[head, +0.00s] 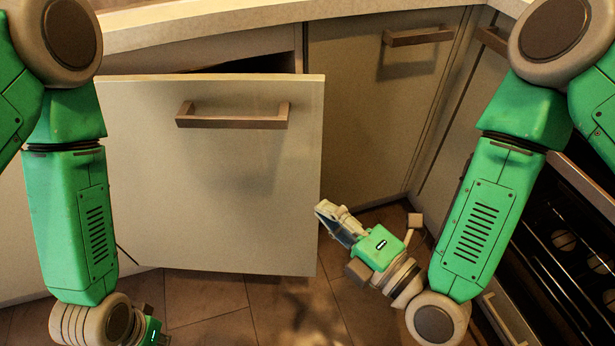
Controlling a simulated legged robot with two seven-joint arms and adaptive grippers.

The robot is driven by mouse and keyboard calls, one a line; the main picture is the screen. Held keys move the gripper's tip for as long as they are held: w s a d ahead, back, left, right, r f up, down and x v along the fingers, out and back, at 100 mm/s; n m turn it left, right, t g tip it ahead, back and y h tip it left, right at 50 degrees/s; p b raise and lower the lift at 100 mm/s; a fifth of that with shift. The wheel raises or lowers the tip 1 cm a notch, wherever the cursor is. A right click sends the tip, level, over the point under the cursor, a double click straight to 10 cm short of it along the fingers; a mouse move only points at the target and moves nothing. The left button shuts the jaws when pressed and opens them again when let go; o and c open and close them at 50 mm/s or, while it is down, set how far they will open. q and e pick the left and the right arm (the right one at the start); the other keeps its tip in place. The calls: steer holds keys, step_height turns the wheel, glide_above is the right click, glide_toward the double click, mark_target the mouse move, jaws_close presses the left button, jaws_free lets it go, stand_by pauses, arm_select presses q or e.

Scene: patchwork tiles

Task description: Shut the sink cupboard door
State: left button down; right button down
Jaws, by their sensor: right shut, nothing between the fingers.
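The sink cupboard door (225,170) is a pale panel with a brown bar handle (232,120). It stands ajar, with a dark gap showing above its top edge. My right gripper (328,215) is shut and empty, its fingertips close to the door's free right edge. I cannot tell whether they touch it. My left gripper (153,334) is only partly in view at the bottom left, below the door, with its fingers cut off by the frame.
A pale countertop (200,24) runs above. A closed cupboard (375,115) with a bar handle stands right of the open door. An oven (570,250) with racks is at the right. Tiled floor (290,310) lies clear below the door.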

mark_target(292, 166)
steer(key=x, duration=0.2)
steer(key=b+x, duration=0.1)
steer(key=x, duration=0.2)
steer(key=b+x, duration=0.1)
steer(key=x, duration=0.2)
steer(key=shift+w+d+f, duration=0.1)
steer(key=shift+w+d, duration=0.2)
steer(key=shift+d, duration=0.1)
steer(key=shift+w+d, duration=0.15)
steer(key=shift+w, duration=0.2)
steer(key=shift+w+d, duration=0.2)
steer(key=shift+d, duration=0.15)
steer(key=shift+a, duration=0.15)
